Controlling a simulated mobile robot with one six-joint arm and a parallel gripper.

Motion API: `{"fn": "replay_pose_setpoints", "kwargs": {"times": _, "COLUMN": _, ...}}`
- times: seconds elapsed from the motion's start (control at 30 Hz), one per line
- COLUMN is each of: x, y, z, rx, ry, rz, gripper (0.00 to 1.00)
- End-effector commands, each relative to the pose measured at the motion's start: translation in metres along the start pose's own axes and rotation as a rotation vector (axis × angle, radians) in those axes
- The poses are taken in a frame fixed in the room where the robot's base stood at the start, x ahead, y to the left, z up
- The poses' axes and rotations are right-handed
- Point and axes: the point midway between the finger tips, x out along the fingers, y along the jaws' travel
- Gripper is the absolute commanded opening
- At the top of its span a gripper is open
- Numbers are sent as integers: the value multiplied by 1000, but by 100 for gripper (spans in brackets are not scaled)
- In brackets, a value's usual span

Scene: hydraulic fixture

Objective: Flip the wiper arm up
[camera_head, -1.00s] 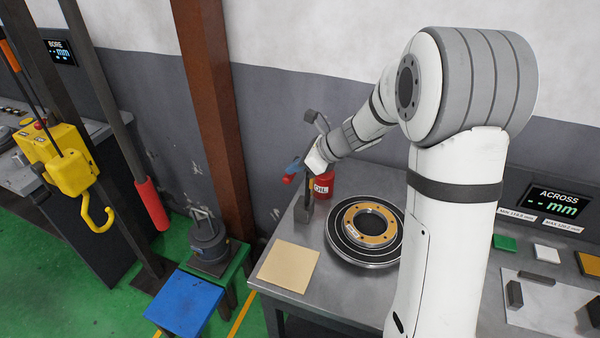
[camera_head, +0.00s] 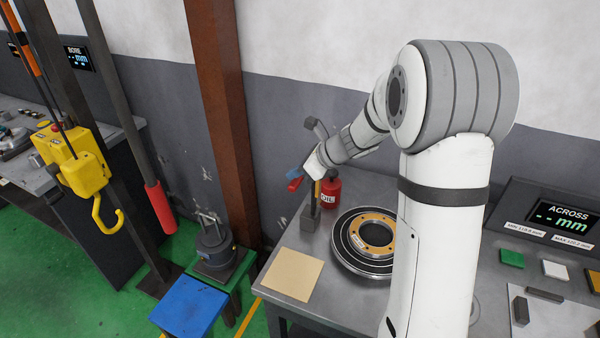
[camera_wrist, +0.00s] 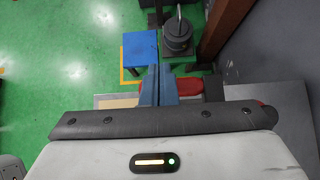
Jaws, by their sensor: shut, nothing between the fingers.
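A dark upright post on a grey block (camera_head: 309,217) stands at the left end of the steel bench. A red-ended piece (camera_head: 295,184), which looks like the wiper arm's grip, sticks out to the left near the top of the post. It shows red in the wrist view (camera_wrist: 187,87), on both sides of my fingers. My gripper (camera_head: 293,174) has blue fingers, which are shut and empty, just above or against the red piece; I cannot tell if they touch. In the wrist view the fingers (camera_wrist: 159,84) point down the picture's middle. My wrist hides part of the post top.
A red oil can (camera_head: 330,192) stands close behind the post. A round turntable with a brass ring (camera_head: 345,262) sits to the right, and a tan sheet (camera_head: 291,275) lies in front. A yellow hoist with a hook (camera_head: 82,172) hangs at the left. A blue stool (camera_head: 187,306) stands left of the bench.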

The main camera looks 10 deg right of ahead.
Motion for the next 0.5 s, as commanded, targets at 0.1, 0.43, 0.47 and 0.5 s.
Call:
{"fn": "replay_pose_setpoints", "kwargs": {"times": 0.1, "x": -10, "y": 1, "z": 18, "rx": -1, "ry": -1, "rz": 0, "gripper": 0}}
{"fn": "replay_pose_setpoints", "kwargs": {"times": 0.43, "x": -33, "y": 3, "z": 67, "rx": -2, "ry": -1, "rz": -1, "gripper": 0}}
{"fn": "replay_pose_setpoints", "kwargs": {"times": 0.47, "x": -33, "y": 4, "z": 69, "rx": -3, "ry": -1, "rz": -1, "gripper": 0}}
{"fn": "replay_pose_setpoints", "kwargs": {"times": 0.5, "x": -34, "y": 4, "z": 73, "rx": -2, "ry": -1, "rz": -1, "gripper": 0}}
